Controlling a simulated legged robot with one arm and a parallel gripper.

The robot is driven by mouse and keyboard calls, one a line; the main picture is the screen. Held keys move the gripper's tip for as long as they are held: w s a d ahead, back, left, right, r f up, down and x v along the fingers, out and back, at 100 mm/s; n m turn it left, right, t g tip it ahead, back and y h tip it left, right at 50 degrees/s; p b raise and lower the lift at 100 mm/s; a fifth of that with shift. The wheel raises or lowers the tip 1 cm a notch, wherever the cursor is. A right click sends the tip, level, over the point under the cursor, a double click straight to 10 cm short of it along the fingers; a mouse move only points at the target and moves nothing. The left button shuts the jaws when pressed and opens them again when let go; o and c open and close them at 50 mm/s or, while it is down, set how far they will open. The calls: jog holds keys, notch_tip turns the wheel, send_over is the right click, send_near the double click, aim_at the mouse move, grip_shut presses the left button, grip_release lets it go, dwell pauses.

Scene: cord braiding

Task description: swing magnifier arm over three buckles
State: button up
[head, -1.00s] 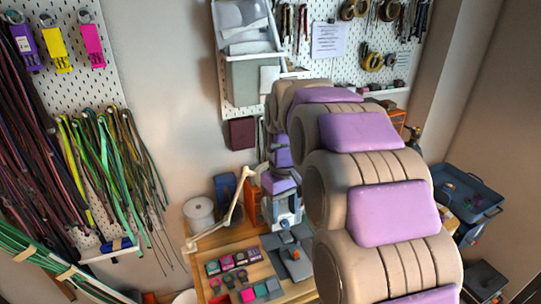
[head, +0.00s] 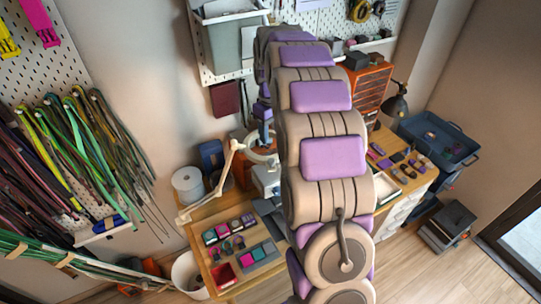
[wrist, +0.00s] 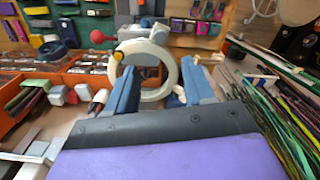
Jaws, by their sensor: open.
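The cream magnifier arm (head: 236,165) rises from the left of the workbench, bends at an elbow and carries a pale ring head, the magnifier ring (head: 262,157). In the wrist view the magnifier ring (wrist: 150,46) stands upright just beyond my gripper (wrist: 162,77). My gripper's two blue fingers are spread apart with the ring showing between and behind them; whether they touch it, I cannot tell. In the head view small coloured pieces, perhaps the buckles (head: 258,253), lie on a grey plate at the bench front, left of my arm. My arm hides part of the bench.
A white spool (head: 188,184) stands behind the magnifier arm's lower link. A red tray (head: 223,275) sits at the bench's front left. Orange bins (wrist: 95,70) and hanging cords (wrist: 270,115) flank my gripper in the wrist view. A desk lamp (head: 396,104) stands at the right.

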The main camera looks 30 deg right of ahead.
aim_at(271, 160)
notch_tip(271, 160, down, 12)
jog(key=shift+r+p, duration=0.2)
jog(key=shift+p, duration=0.25)
jog(key=shift+c, duration=0.4)
grip_shut()
